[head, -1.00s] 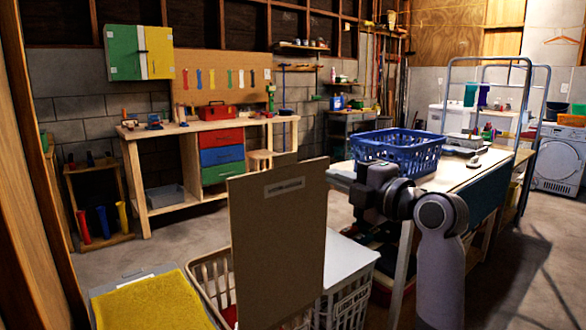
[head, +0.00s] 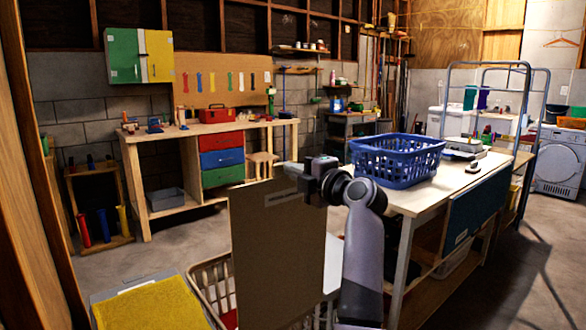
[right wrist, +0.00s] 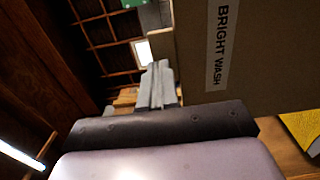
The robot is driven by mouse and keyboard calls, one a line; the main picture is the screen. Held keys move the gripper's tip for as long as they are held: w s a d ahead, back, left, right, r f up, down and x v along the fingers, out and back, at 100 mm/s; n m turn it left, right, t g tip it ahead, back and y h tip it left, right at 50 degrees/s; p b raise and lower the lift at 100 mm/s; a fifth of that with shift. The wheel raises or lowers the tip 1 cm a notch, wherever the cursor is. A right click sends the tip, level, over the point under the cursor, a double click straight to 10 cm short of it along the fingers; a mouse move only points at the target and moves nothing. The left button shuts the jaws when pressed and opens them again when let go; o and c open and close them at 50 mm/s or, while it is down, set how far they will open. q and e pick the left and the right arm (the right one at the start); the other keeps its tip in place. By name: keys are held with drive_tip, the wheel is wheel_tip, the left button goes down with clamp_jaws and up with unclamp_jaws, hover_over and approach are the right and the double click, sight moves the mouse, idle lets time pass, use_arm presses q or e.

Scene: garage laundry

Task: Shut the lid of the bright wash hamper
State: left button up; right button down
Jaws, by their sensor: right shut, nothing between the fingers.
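The bright wash hamper (head: 216,280) is a pale slatted basket at the bottom of the head view, with something red inside. Its brown lid (head: 270,250) stands upright, open. In the right wrist view the lid (right wrist: 270,70) fills the upper right, and its label reads BRIGHT WASH. My right gripper (head: 294,168) is at the lid's top right corner in the head view. Its fingers (right wrist: 157,85) are shut and empty, beside the lid; I cannot tell whether they touch it. The hamper's right part is hidden behind the lid and my arm. My left gripper is not in view.
A bin with a yellow top (head: 150,305) stands left of the hamper. A white surface (head: 333,262) is partly hidden right of the lid. A table (head: 425,200) with a blue basket (head: 395,160) stands to the right. A workbench (head: 150,160) is at the back.

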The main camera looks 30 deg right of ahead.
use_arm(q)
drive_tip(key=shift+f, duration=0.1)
use_arm(e)
drive_tip(key=shift+w, duration=0.4)
drive_tip(key=shift+w, duration=0.15)
